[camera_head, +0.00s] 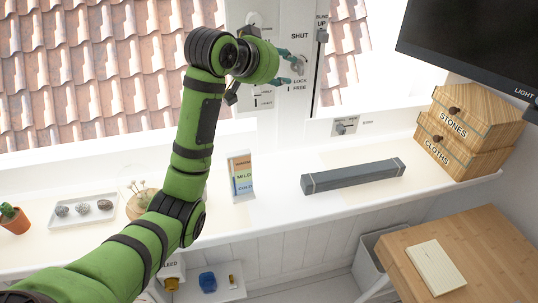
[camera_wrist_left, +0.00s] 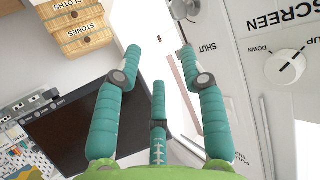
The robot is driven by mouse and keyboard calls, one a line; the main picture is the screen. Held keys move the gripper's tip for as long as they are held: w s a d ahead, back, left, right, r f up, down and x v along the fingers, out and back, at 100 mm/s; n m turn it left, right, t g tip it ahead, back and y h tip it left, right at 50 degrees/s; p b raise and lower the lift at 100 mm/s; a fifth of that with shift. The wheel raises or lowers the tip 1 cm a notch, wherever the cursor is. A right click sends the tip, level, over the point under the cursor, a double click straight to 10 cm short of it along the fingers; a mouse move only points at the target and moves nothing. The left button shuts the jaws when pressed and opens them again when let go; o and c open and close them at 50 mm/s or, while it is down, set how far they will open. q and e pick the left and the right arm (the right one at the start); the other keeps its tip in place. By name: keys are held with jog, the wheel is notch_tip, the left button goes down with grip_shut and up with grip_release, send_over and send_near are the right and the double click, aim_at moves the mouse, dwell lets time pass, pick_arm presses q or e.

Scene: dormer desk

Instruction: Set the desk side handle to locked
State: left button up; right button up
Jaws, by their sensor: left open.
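A grey handle (camera_head: 299,65) is mounted on the white window post, below the word SHUT and above the words LOCK and FREE. Its exact turn is hard to tell because my gripper is close by. My left gripper (camera_head: 290,68) is open, its teal fingers at the left of the handle; contact cannot be told. In the left wrist view, the open left gripper (camera_wrist_left: 165,85) shows three spread teal fingers with nothing between them. A grey round part of a fitting (camera_wrist_left: 185,10) shows at the top edge there, near the word SHUT.
A white SCREEN dial (camera_wrist_left: 290,67) is on the panel beside the fingers. A small switch plate (camera_head: 345,126) is below the window. On the sill are a dark grey bar (camera_head: 353,176), wooden boxes (camera_head: 468,132) and a MILD/COLD card (camera_head: 241,177). A monitor (camera_head: 480,45) hangs at the right.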

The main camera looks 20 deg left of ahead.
pick_arm(q)
jog(key=s+f+g, duration=0.1)
jog(key=s+f, duration=0.1)
jog(key=f, duration=0.4)
jog(key=s+f+g+y, duration=0.1)
jog(key=s+f, duration=0.2)
jog(key=f, duration=0.4)
jog(key=s+f+g, duration=0.1)
jog(key=s+f, duration=0.2)
jog(key=f, duration=0.3)
jog(key=shift+d+f, duration=0.15)
jog(key=shift+d, duration=0.1)
pick_arm(e)
jog(key=shift+s, duration=0.3)
